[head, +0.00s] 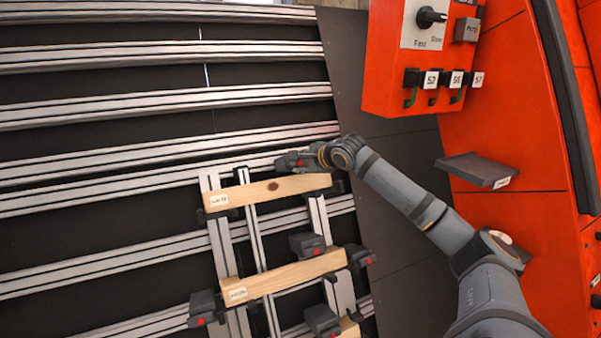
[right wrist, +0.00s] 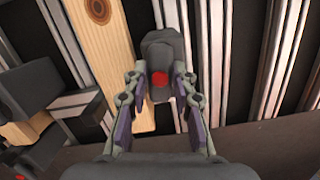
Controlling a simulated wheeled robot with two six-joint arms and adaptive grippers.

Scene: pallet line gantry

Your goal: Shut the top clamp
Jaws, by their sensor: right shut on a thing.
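The top clamp (head: 289,163) is a dark block with a red spot, just above the right part of the upper wooden board (head: 270,190). My right gripper (head: 318,157) reaches it from the right. In the right wrist view the top clamp (right wrist: 161,48) sits between the two fingers of my right gripper (right wrist: 160,88), which are shut on it. The upper board (right wrist: 104,35) lies just left of it there. The gripper partly hides the clamp in the head view. My left gripper is not in view.
A lower board (head: 285,277) lies across the rails, with dark clamps (head: 306,245) with red spots around it. Long metal rails (head: 150,101) run across the dark frame. An orange control box (head: 385,60) hangs upper right, with a small dark shelf (head: 484,169) below.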

